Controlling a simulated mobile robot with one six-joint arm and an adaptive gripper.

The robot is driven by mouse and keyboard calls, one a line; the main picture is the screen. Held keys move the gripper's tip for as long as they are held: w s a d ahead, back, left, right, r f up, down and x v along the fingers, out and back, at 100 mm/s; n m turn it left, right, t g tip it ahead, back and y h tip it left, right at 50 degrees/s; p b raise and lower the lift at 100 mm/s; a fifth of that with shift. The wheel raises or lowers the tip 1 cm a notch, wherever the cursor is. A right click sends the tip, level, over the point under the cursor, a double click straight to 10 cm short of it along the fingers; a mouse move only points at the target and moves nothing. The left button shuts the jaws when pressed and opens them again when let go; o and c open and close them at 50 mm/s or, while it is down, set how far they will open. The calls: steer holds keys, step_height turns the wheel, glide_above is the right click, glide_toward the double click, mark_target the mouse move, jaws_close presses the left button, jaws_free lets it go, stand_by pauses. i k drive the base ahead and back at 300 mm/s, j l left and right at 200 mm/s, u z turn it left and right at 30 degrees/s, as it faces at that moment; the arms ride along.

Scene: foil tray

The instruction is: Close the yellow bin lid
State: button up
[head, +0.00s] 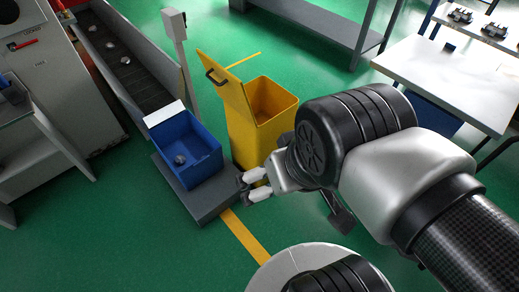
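The yellow bin (248,138) stands on the floor near the middle of the head view, its top open and its inside showing. Its yellow lid (226,88) is raised, tilted up on the bin's left side. My gripper (243,188) is in front of the bin's lower front, well below the lid in the picture. Its two fingers are apart with nothing seen between them. My gripper and arm hide the bin's lower right part; I cannot tell whether they touch it.
A blue bin (185,150) with a crumpled grey piece inside stands on a grey platform (207,196) left of the yellow bin. Behind are a conveyor (130,65) and a grey post (180,55). A white table (455,80) stands right. Green floor (130,235) is clear at lower left.

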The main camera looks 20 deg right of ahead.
mark_target(230, 89)
steer(key=i+l, duration=0.1)
steer(key=i, duration=0.8)
steer(key=u, duration=0.05)
